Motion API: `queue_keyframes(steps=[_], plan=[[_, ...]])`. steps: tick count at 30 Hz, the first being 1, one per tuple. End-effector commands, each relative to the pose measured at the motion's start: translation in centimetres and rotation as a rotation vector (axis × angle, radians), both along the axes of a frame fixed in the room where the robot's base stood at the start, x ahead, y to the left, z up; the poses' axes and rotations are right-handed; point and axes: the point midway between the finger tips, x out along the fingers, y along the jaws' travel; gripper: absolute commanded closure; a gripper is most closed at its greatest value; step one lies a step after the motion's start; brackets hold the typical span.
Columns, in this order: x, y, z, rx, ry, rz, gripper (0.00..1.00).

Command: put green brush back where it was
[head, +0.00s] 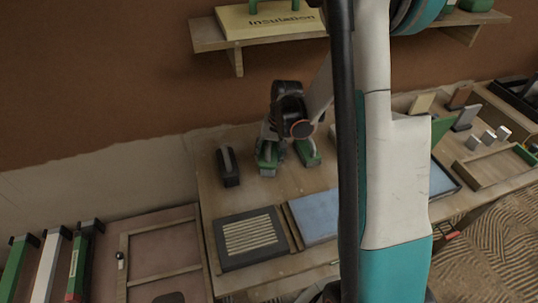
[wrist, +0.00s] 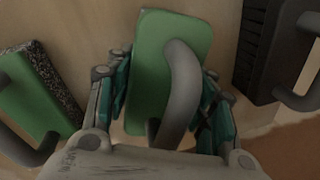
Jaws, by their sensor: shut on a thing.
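The green brush (wrist: 150,50), a flat green block with a grey looped handle (wrist: 182,90), sits between the two fingers of my gripper (wrist: 165,95) in the wrist view. The fingers are shut on it from both sides. In the head view my gripper (head: 269,148) is over the back left of the workbench, with green showing at its fingers. I cannot tell whether the brush touches the bench. A second green tool (wrist: 35,105) with a speckled side and grey handle lies to the left in the wrist view; it shows right of my gripper in the head view (head: 309,153).
A black handled block (head: 228,166) stands left of my gripper, close by; it shows at right in the wrist view (wrist: 268,50). A ribbed dark tray (head: 250,238) and a blue panel (head: 315,214) lie in front. A shelf (head: 208,36) hangs above. My arm hides the bench's middle.

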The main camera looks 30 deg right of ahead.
Motion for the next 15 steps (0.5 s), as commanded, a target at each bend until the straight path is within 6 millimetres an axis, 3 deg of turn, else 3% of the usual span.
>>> queue_keyframes(steps=[5,6,8,15], plan=[[0.01,0.0,-0.42,0.0,0.0,0.0,0.81],[0.01,0.0,-0.29,0.0,0.0,0.0,0.42],[0.01,-0.01,-0.26,0.0,0.0,0.0,0.3],[0.01,0.0,-0.25,0.0,0.0,0.0,0.3]])
